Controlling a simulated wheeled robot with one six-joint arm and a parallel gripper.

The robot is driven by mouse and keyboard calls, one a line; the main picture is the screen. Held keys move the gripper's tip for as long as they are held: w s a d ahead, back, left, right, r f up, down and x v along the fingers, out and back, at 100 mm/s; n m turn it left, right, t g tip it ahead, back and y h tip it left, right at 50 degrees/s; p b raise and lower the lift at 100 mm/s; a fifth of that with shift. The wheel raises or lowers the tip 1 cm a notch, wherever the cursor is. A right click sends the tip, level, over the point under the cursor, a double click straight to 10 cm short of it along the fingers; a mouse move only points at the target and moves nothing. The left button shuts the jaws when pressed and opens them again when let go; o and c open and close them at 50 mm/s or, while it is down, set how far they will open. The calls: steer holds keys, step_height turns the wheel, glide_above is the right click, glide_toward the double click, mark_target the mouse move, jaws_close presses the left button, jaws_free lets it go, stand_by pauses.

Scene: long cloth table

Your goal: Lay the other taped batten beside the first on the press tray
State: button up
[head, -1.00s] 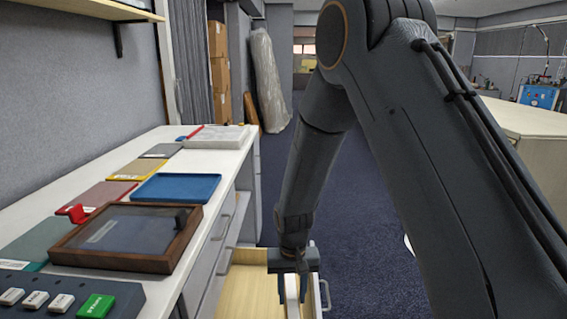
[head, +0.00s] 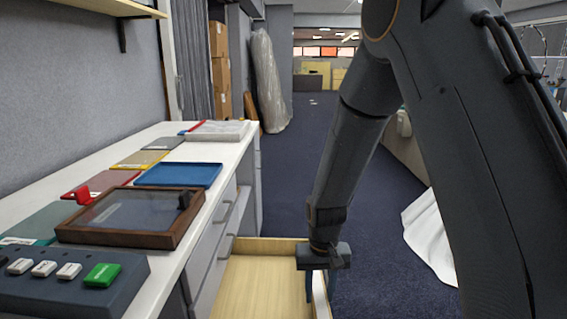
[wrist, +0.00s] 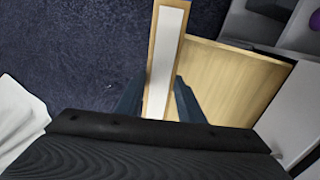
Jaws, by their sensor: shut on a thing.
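My gripper (head: 320,296) is at the outer side of the open drawer, shut on a long, narrow pale-wood batten (wrist: 167,52) with a white strip along its face. In the wrist view the batten runs between my two fingers and past the drawer's corner. In the head view only a short white part of it (head: 320,287) shows below the gripper. A dark wood-framed tray (head: 130,239) with a grey panel and a black knob lies on the counter, with a flat blue tray (head: 178,175) behind it. I cannot tell which is the press tray.
The open drawer (head: 262,287) has a bare wooden floor where visible. A button box (head: 75,290) stands at the counter's near end; coloured flat panels line the wall side. A pale tray (head: 218,131) stands at the far end. White cloth (head: 430,240) hangs at right; carpet between is clear.

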steer(key=s+d+f+b, duration=0.25)
steer(key=d+b, duration=0.35)
steer(key=d, duration=0.4)
steer(key=s+r+p, duration=0.1)
steer(key=r+p, duration=0.1)
steer(key=p, duration=0.5)
steer(key=s+r+p, duration=0.2)
steer(key=p, duration=0.6)
steer(key=shift+s+r, duration=0.1)
